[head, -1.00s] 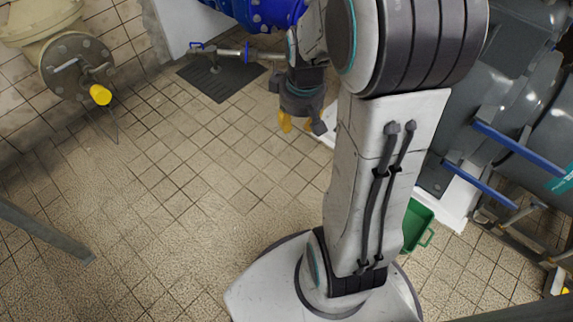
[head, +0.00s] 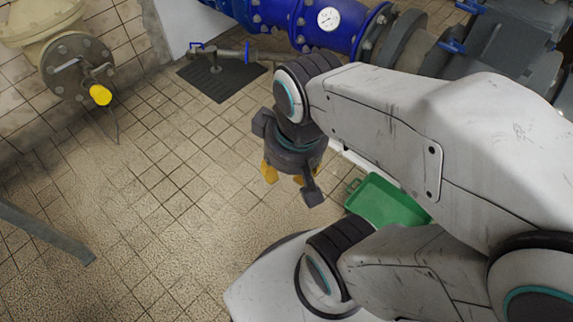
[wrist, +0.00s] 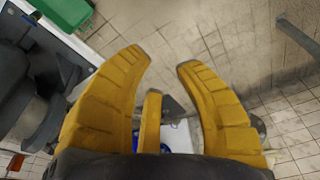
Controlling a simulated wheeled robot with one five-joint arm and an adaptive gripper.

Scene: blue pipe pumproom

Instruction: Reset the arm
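My gripper (head: 284,178) hangs pointing down over the tiled floor, left of the green tray in the head view. Its yellow fingers are partly hidden behind its dark body there. In the wrist view the gripper (wrist: 163,65) shows its yellow fingers spread, with a gap between the tips and nothing held. My arm is folded, with its white links reaching to the right side of the head view.
A green tray (head: 388,203) lies on the floor right of my gripper. Blue pipes (head: 290,20) run along the back. A flanged valve with a yellow cap (head: 100,95) stands at the left. A grey bar (head: 45,232) crosses the left edge. The tiled floor between is clear.

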